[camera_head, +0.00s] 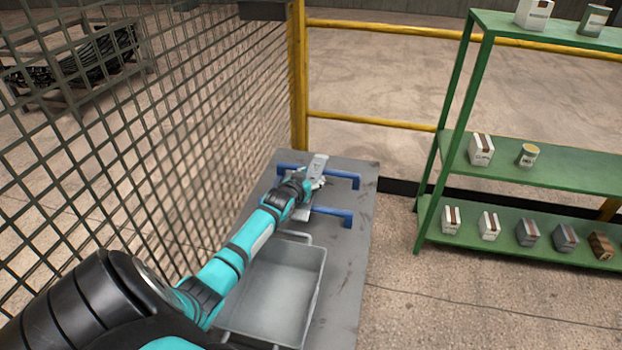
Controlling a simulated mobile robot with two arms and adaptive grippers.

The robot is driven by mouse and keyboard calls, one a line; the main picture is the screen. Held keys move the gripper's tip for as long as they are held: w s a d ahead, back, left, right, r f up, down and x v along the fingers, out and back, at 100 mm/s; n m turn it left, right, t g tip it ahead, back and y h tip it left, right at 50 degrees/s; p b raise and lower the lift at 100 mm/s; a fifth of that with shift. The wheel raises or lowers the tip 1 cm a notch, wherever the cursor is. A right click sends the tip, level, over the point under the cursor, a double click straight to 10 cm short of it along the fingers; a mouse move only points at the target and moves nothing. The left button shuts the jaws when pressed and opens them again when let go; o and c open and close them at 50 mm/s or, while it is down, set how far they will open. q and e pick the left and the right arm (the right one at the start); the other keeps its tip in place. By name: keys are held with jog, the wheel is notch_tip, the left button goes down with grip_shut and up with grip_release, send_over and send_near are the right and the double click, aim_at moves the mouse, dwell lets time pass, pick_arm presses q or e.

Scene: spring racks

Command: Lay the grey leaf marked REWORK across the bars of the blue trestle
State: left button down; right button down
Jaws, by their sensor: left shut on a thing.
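The blue trestle stands on a grey bench and shows two blue bars, a far one (340,174) and a near one (333,211). My left gripper (314,184) is over the trestle, between the two bars as seen from here, and is shut on the grey leaf (319,163). The leaf's far end shows past the far bar and a grey part shows by the near bar; its middle is hidden by the gripper. Any lettering on it is too small to read. I cannot tell whether it touches the bars. My right gripper is out of view.
A grey tray (318,290) stands on the bench (364,190) in front of the trestle. A wire mesh fence (200,110) runs close along the left, with a yellow post (298,75) behind. A green shelf rack (560,175) with boxes and cans stands right.

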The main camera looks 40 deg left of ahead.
pick_arm(q)
jog(key=shift+w+f+b, duration=0.1)
jog(key=shift+f+b, duration=0.25)
jog(key=shift+b, duration=0.05)
jog(key=c, duration=0.5)
grip_release()
jog(key=shift+c, duration=0.2)
jog(key=shift+o, duration=0.5)
jog(key=shift+s+f, duration=0.2)
jog(key=shift+f, duration=0.15)
jog(key=shift+r, duration=0.1)
notch_tip(320, 180, up, 10)
jog(key=shift+w+r, duration=0.1)
jog(key=shift+r, duration=0.05)
